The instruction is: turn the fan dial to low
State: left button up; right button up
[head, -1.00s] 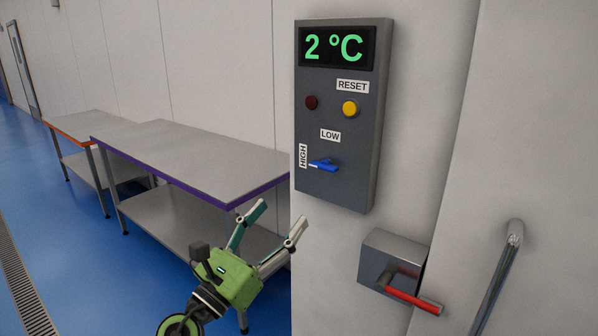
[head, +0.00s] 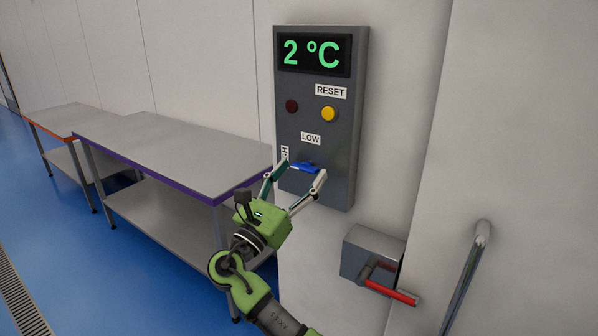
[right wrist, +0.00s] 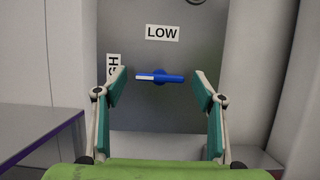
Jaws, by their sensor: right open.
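The blue fan dial (head: 304,168) is on the grey control panel (head: 344,140), below the LOW label (head: 311,139) and beside the partly hidden HIGH label (head: 285,153). In the right wrist view the dial (right wrist: 160,77) lies level, its white-marked end pointing left toward the HIGH label (right wrist: 113,68). The LOW label (right wrist: 162,33) is straight above it. My right gripper (head: 302,174) is open in front of the dial. In the right wrist view its fingers (right wrist: 160,82) stand either side of the dial, apart from it. My left gripper is not in view.
The panel also has a 2 °C display (head: 314,54), a dark red lamp (head: 291,106) and a yellow reset button (head: 328,114). A metal box with a red-handled lever (head: 391,292) sits below right. A steel table (head: 170,150) stands left.

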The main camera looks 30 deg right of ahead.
jog(key=c, duration=1.1)
